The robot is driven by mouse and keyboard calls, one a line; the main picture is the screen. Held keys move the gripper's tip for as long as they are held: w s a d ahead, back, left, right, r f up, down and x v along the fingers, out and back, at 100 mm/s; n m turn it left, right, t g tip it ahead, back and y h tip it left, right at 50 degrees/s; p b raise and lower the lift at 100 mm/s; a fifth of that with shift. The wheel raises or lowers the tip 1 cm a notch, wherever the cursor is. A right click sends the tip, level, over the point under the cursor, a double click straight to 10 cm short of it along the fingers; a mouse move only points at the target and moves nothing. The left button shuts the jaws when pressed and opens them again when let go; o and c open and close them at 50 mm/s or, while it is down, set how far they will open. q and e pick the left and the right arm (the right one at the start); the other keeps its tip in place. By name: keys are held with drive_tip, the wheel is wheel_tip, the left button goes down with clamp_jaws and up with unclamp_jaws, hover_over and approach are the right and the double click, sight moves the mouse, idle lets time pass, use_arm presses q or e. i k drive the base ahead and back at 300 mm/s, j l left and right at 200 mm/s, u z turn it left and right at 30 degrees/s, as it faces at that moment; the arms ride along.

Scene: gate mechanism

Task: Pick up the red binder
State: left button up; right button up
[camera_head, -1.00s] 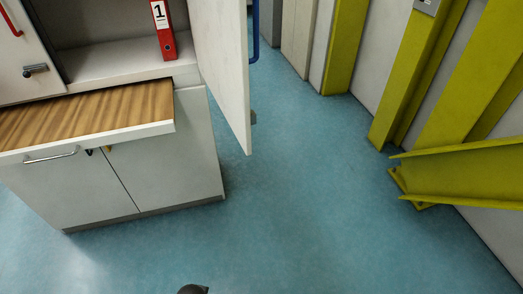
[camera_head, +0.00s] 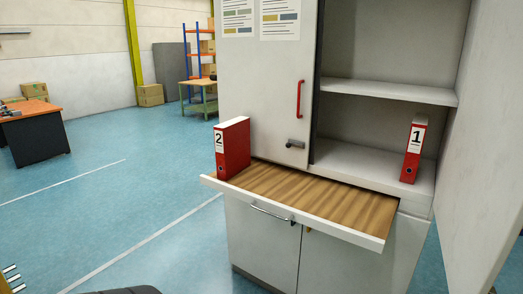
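A red binder labelled 2 (camera_head: 232,147) stands upright on the left end of the wooden pull-out board (camera_head: 310,204). A second red binder, labelled 1 (camera_head: 414,149), stands upright on the lower shelf inside the open right part of the white cabinet (camera_head: 262,90). Both binders are apart from any gripper.
The cabinet's left door with a red handle (camera_head: 299,98) is shut; the right door (camera_head: 485,150) stands open. A desk (camera_head: 38,135) is at the far left and a workbench (camera_head: 205,98) at the back. The blue floor (camera_head: 130,190) left of the cabinet is clear.

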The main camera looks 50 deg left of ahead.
sight(232, 138)
drive_tip(key=u, duration=1.85)
drive_tip(key=i+j, duration=0.15)
drive_tip(key=j, duration=0.25)
